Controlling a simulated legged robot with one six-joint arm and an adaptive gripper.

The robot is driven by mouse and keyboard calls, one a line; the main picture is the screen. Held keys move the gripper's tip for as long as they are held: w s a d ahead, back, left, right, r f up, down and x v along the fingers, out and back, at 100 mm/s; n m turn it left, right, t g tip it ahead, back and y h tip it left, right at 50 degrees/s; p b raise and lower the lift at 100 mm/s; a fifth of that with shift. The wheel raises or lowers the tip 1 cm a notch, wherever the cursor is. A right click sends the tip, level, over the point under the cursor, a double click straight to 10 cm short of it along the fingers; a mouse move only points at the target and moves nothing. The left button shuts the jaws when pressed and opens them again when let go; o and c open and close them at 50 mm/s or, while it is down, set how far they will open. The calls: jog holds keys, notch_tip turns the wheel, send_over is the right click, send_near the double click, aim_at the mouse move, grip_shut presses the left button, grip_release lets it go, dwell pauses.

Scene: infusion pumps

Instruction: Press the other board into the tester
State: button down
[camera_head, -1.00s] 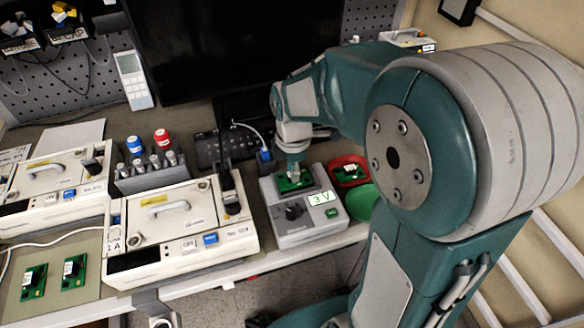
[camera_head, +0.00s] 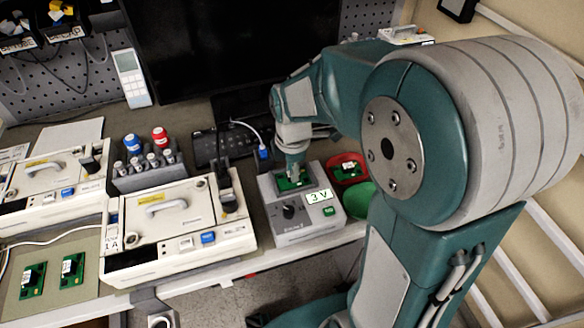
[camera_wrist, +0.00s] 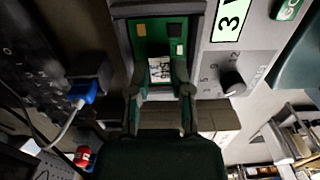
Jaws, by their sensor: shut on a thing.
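The tester (camera_head: 312,228) is a grey box with a dark knob, a green button and a lit display that reads 3 V. A green board (camera_head: 281,186) lies in the dark recess on its top; it also shows in the wrist view (camera_wrist: 148,38). My gripper (camera_head: 294,172) reaches down over the recess from behind. In the wrist view my gripper (camera_wrist: 160,82) is shut on the board's white labelled part. The board looks flat within the recess walls. I cannot tell how deep it sits, and its lower end is hidden by the fingers.
A red tray (camera_head: 335,178) with another green board (camera_head: 348,169) and a green bowl (camera_head: 357,200) stand right of the tester. A white pump (camera_head: 180,240) stands close on its left. Two green boards (camera_head: 72,268) lie on the mat at the far left.

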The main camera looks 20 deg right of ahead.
jog(key=shift+f, duration=0.1)
jog(key=shift+c, duration=2.3)
grip_release()
jog(key=shift+r, duration=3.55)
jog(key=s+r+m+t, duration=0.2)
jog(key=s+r+m, duration=0.1)
jog(key=s+m, duration=0.4)
jog(key=s+r+m+t, duration=0.3)
jog(key=s+m, duration=0.4)
jog(key=m, duration=0.4)
jog(key=shift+r+t, duration=0.3)
